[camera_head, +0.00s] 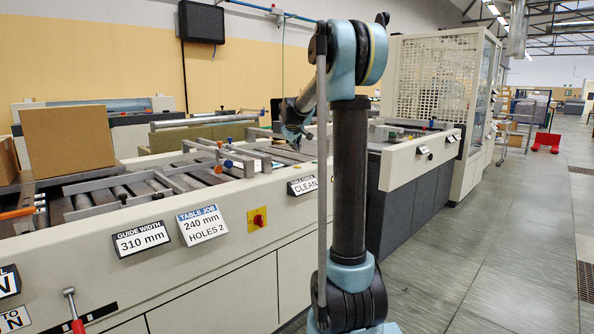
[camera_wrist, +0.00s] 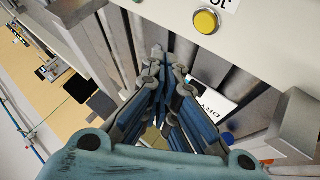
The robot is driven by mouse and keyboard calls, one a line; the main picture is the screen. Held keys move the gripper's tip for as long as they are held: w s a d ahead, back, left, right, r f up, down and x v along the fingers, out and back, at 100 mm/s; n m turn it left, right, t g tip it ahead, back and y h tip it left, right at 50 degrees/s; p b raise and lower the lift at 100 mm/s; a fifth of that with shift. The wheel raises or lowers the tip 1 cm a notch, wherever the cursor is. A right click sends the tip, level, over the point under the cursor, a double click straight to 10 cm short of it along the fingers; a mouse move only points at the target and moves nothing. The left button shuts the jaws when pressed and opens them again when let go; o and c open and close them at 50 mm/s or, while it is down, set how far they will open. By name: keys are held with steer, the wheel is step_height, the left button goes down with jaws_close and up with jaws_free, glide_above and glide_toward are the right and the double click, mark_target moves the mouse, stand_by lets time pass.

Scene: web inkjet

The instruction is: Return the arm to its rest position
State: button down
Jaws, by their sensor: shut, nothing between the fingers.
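My arm stands upright in the middle of the head view, with a dark link between teal joints.
A cardboard box (camera_head: 68,140) stands at the left end of the machine (camera_head: 215,262). A red knob (camera_head: 258,219) is on its front panel. A yellow button (camera_wrist: 206,21) shows near the fingers in the wrist view. A tall perforated cabinet (camera_head: 440,78) stands behind.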

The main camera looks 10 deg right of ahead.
steer(key=s+d+f+m+g, duration=0.15)
steer(key=s+f, duration=0.25)
steer(key=s, duration=1.1)
steer(key=s+d+f+m+g, duration=0.1)
steer(key=s+f+m+g, duration=0.15)
steer(key=s, duration=1.25)
steer(key=s+f+g, duration=0.1)
steer(key=s+f, duration=0.5)
steer(key=s, duration=0.3)
steer(key=s+a+f+m+g+y, duration=0.1)
steer(key=s+f, duration=0.5)
steer(key=s, duration=0.2)
steer(key=s+f+m+y, duration=0.1)
steer(key=s+f, duration=0.4)
steer(key=s, duration=0.4)
steer(key=shift+s+a+f+g, duration=0.2)
steer(key=shift+s+f+g, duration=0.1)
steer(key=shift+f+g, duration=0.1)
steer(key=shift+w+f, duration=0.2)
steer(key=shift+w, duration=0.3)
